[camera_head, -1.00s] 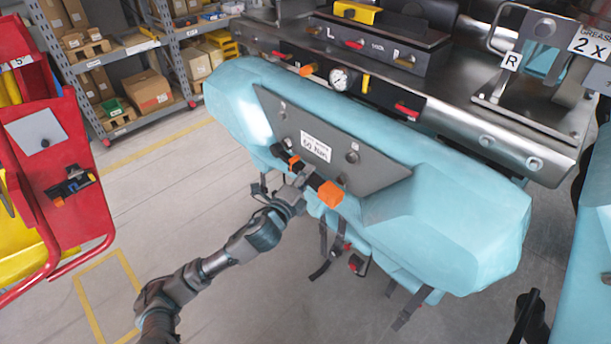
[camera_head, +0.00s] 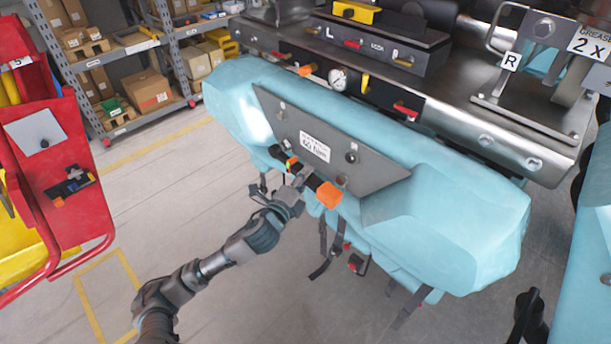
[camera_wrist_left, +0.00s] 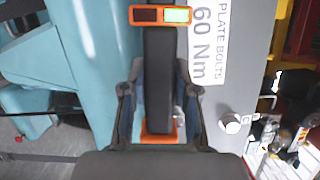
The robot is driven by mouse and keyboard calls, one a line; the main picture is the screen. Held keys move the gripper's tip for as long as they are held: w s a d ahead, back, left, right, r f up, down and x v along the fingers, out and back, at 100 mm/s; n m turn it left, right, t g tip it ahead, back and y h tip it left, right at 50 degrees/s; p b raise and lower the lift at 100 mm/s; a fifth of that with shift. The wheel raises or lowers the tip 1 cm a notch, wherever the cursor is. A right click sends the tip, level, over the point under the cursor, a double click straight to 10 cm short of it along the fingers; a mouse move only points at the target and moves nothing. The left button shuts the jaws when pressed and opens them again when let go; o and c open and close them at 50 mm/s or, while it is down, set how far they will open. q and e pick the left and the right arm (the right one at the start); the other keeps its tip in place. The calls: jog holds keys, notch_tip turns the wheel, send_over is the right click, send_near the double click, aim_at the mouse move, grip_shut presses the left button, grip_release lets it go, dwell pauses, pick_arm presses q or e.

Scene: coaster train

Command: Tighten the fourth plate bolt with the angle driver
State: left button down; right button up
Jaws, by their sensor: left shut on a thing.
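The grey plate (camera_head: 381,175) is on the front of the light-blue coaster car, with a white label (camera_head: 314,147) reading plate bolts, 60 Nm. Bolts show at its upper left (camera_head: 282,113), right (camera_head: 351,157) and lower edge (camera_head: 342,181). One bolt (camera_wrist_left: 231,124) shows beside the driver in the left wrist view. My left gripper (camera_head: 297,183) is shut around the black angle driver, which has an orange end (camera_head: 328,194). The driver (camera_wrist_left: 160,75) lies along the plate's lower left edge. Its orange band shows a lit green window and a dark red one. Its working tip contact is hidden. My right gripper is out of view.
A red tool cart (camera_head: 60,150) stands at the left. Shelves with boxes (camera_head: 150,90) stand behind. The car's metal deck (camera_head: 450,100), with a gauge (camera_head: 338,79) and levers, is above the plate. Straps (camera_head: 322,262) hang below.

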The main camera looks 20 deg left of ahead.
pick_arm(q)
jog(key=shift+s+a+r, duration=0.1)
jog(key=shift+s+a, duration=0.15)
jog(key=shift+s, duration=0.4)
jog(key=shift+s+a+r, duration=0.1)
jog(key=shift+s+a, duration=0.2)
jog(key=shift+s, duration=0.3)
jog(key=shift+s+a, duration=0.25)
jog(key=shift+s, duration=0.4)
